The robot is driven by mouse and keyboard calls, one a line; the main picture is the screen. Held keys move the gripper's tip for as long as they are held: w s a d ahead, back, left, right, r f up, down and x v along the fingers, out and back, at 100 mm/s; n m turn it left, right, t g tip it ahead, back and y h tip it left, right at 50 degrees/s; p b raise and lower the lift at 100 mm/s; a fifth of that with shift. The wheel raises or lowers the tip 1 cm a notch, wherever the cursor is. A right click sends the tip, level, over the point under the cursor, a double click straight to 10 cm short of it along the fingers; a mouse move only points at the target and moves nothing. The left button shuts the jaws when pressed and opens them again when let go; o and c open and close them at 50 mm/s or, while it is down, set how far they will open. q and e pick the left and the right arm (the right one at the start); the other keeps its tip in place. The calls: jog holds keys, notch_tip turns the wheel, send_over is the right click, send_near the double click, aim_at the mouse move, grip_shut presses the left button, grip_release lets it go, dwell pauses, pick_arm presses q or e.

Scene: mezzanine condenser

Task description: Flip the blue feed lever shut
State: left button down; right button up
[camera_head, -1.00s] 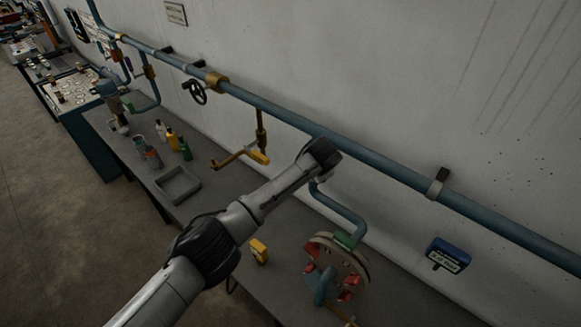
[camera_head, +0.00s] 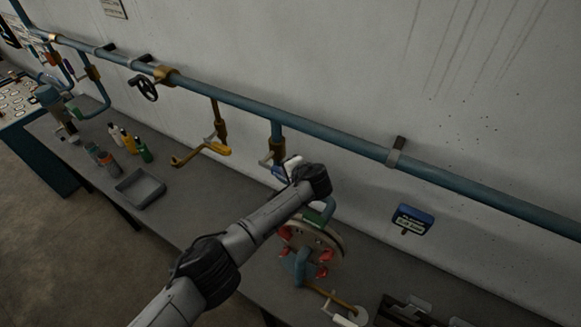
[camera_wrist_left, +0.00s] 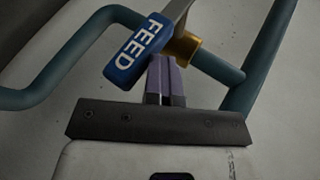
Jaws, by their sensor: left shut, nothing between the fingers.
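The blue lever handle marked FEED (camera_wrist_left: 137,50) is large in the left wrist view, slanting from lower left to upper right. Its metal arm runs up out of the picture beside a brass valve fitting (camera_wrist_left: 184,48) on the teal pipe. My left gripper (camera_wrist_left: 162,60) is shut and empty, its fingertips right beside the handle's right side; I cannot tell whether they touch it. In the head view, a brass valve (camera_head: 276,151) hangs below the wall pipe, just beyond my left wrist, which hides most of the gripper there. My right gripper is not in view.
A round flange with red clamps (camera_head: 327,251) stands below my wrist. A grey tray (camera_head: 140,188) and several bottles sit on the bench at left. A blue sign (camera_head: 413,218) is on the wall.

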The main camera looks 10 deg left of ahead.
pick_arm(q)
jog(key=shift+s+f, duration=0.1)
jog(key=shift+f, duration=0.15)
dwell(0.3)
jog(key=shift+r, duration=0.1)
notch_tip(320, 180, up, 5)
jog(key=p, duration=0.4)
jog(key=f+b+v, duration=0.1)
jog(key=b+v, duration=0.1)
jog(key=v, duration=0.7)
jog(key=shift+s+d, duration=0.3)
jog(key=shift+d, duration=0.15)
jog(key=shift+r, duration=0.1)
